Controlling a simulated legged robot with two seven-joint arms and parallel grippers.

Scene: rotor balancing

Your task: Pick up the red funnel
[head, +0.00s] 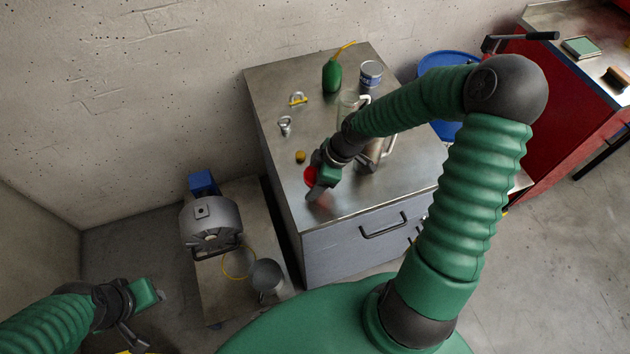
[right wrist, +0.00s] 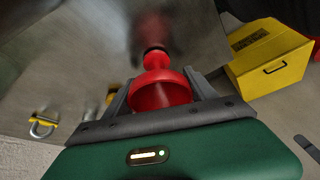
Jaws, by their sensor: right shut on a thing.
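The red funnel (right wrist: 160,88) is between the fingers of my right gripper (right wrist: 158,90) in the right wrist view, its wide end toward the gripper and its narrow end toward the steel cabinet top. In the head view the funnel (head: 310,177) shows as a red patch beside my right gripper (head: 318,188), at the cabinet's front left. My right gripper is shut on it. I cannot tell whether the funnel touches the cabinet top. My left gripper (head: 148,314) is low at the bottom left, apart from everything; its finger opening is unclear.
A grey rotor machine (head: 210,226) and a metal bucket (head: 267,276) are at the lower left. A red cart (head: 560,100) stands right.

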